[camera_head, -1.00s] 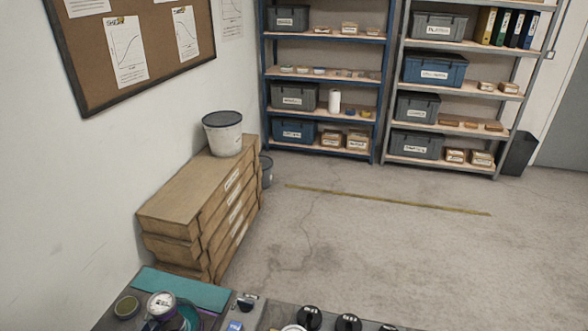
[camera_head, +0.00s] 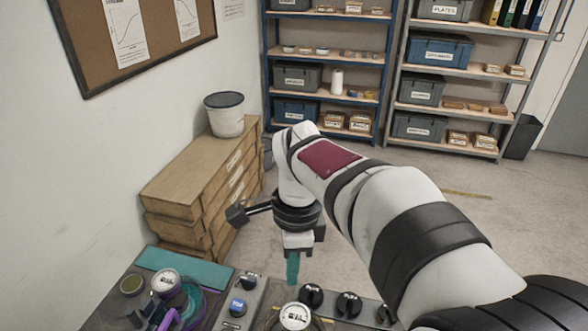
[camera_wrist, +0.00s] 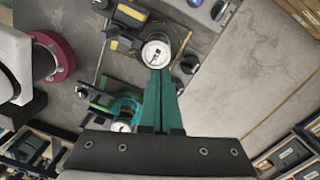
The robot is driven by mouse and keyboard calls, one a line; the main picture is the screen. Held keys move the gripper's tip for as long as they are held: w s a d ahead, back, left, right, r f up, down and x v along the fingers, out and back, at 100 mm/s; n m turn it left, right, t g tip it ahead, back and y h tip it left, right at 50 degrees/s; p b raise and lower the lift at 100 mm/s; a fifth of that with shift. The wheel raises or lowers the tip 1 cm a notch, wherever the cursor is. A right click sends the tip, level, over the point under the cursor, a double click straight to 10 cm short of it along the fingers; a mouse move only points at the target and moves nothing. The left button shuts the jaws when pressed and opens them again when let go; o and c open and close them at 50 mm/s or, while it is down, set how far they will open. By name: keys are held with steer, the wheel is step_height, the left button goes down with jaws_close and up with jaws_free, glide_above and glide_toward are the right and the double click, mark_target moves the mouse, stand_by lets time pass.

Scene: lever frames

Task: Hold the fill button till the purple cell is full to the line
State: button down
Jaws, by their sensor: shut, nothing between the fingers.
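My gripper (camera_head: 292,270), with teal fingers, hangs above the far edge of the bench in the head view, clear of the panel as far as I can tell. A purple curved part (camera_head: 168,319) shows at the lower left, beside a teal ring and a gauge. I cannot make out the purple cell's level or line.
A white gauge (camera_head: 295,316) and black knobs (camera_head: 312,296) stand on the bench near the gripper. A teal mat (camera_head: 185,268) and a round jar (camera_head: 132,285) lie left. Wooden drawers (camera_head: 200,190) stand behind. Shelves (camera_head: 325,95) are farther off, with open floor before them.

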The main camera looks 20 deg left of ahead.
mark_target(237, 304)
steer(key=w+a+f+m, duration=0.1)
steer(key=a+f+m, duration=0.1)
steer(key=a, duration=0.5)
steer(key=w+a+f+m, duration=0.1)
steer(key=a+f+m, duration=0.1)
steer(key=a, duration=0.5)
steer(key=shift+w+f, duration=0.15)
steer(key=shift+f, duration=0.3)
step_height(237, 304, down, 14)
steer(key=shift+d, duration=0.1)
steer(key=shift+f, duration=0.15)
